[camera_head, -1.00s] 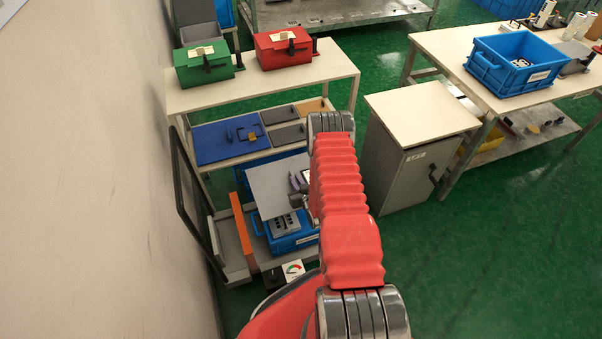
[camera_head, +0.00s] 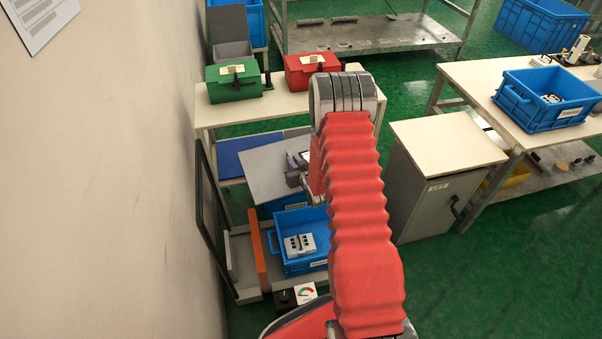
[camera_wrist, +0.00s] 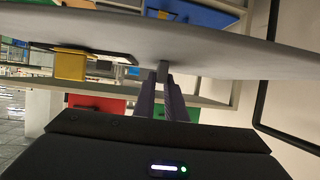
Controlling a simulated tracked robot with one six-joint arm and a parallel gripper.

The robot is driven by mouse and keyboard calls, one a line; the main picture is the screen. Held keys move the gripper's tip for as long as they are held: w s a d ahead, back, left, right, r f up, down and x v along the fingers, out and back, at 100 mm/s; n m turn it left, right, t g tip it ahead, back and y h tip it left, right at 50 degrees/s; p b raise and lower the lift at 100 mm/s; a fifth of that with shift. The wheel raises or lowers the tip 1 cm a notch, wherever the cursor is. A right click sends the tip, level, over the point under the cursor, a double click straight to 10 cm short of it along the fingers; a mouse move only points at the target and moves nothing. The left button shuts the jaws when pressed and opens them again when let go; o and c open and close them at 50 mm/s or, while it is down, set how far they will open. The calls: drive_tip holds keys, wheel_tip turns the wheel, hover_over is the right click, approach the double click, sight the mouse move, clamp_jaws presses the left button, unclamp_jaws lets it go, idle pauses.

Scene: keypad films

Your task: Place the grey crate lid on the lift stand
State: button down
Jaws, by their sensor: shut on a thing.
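The grey crate lid (camera_head: 272,168) is a flat light-grey plate, held tilted in the air above the blue crate on my base. It spans the top of the wrist view (camera_wrist: 190,45). My gripper (camera_head: 300,165) is shut on the lid's edge; its fingers meet the lid's handle or edge in the wrist view (camera_wrist: 166,82). My red arm hides part of the gripper. The lift stand (camera_head: 440,183) is a grey cabinet with a cream top (camera_head: 446,139) and a LIFT label, right of my arm. Its top is bare. The lid is well left of it.
A blue crate (camera_head: 283,262) with a grey part inside sits low on the left. A bench with a green box (camera_head: 232,84) and a red box (camera_head: 311,72) stands behind. A table with a blue crate (camera_head: 546,98) stands right. A wall (camera_head: 100,180) borders the left.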

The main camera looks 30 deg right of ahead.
drive_tip(key=s+a+r, duration=0.2)
drive_tip(key=a+r, duration=0.2)
drive_tip(key=r, duration=0.4)
drive_tip(key=s+a+r+n+y, duration=0.1)
drive_tip(key=s+a+r, duration=0.1)
drive_tip(key=a+r, duration=0.3)
drive_tip(key=s+a+r, duration=0.2)
drive_tip(key=a+r, duration=0.3)
drive_tip(key=r, duration=0.8)
drive_tip(key=shift+a+y, duration=0.15)
drive_tip(key=shift+y, duration=0.15)
